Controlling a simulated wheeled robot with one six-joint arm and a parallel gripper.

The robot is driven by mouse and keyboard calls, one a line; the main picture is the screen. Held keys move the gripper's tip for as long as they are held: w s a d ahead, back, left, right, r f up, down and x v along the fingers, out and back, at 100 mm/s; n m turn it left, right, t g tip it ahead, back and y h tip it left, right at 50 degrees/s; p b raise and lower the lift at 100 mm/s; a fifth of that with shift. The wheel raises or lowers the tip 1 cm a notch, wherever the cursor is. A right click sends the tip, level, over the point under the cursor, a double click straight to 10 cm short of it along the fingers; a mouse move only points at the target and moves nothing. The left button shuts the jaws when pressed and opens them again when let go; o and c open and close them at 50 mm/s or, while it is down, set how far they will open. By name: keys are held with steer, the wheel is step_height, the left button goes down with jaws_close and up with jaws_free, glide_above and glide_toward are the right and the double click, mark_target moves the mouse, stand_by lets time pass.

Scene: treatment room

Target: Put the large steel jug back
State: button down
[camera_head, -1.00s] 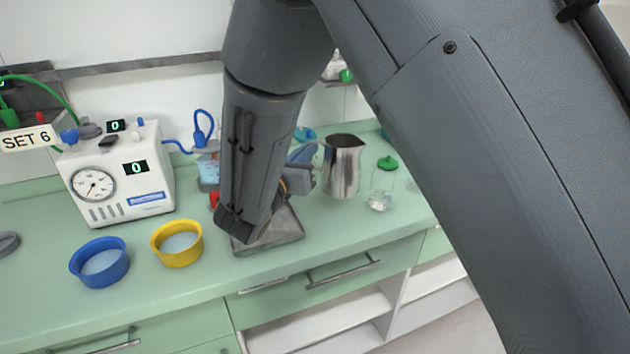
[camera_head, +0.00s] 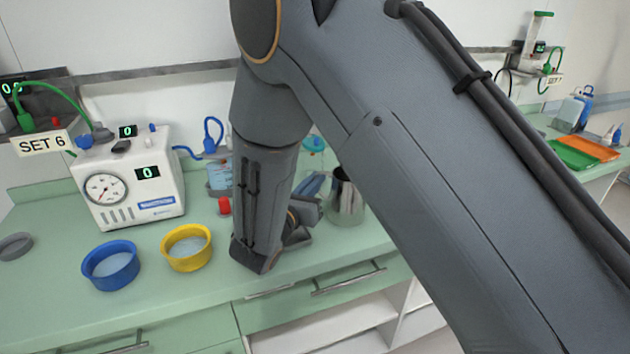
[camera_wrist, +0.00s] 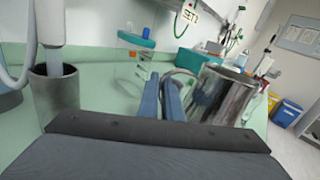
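The large steel jug (camera_head: 343,195) is an open, shiny metal vessel. In the head view it stands out just right of my gripper (camera_head: 305,215), partly hidden by my arm. In the wrist view the jug (camera_wrist: 222,95) is close on the right, its dark mouth at the top. My gripper's two blue fingers (camera_wrist: 162,98) are close together at the jug's left side, where its handle is. They appear shut on the handle, though the grip itself is hardly visible. Whether the jug's base touches the counter is hidden.
A blue bowl (camera_head: 110,265) and a yellow bowl (camera_head: 187,247) stand left on the green counter (camera_head: 60,225), before a white gauge unit (camera_head: 130,180). In the wrist view a steel cylinder (camera_wrist: 56,98) is at left, and a clear turquoise-lidded container (camera_wrist: 134,62) stands behind the fingers.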

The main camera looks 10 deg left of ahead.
steer(key=c, duration=1.9)
jaws_free()
steer(key=shift+c, duration=0.2)
steer(key=shift+r, duration=0.1)
steer(key=b+v, duration=0.2)
steer(key=v, duration=1)
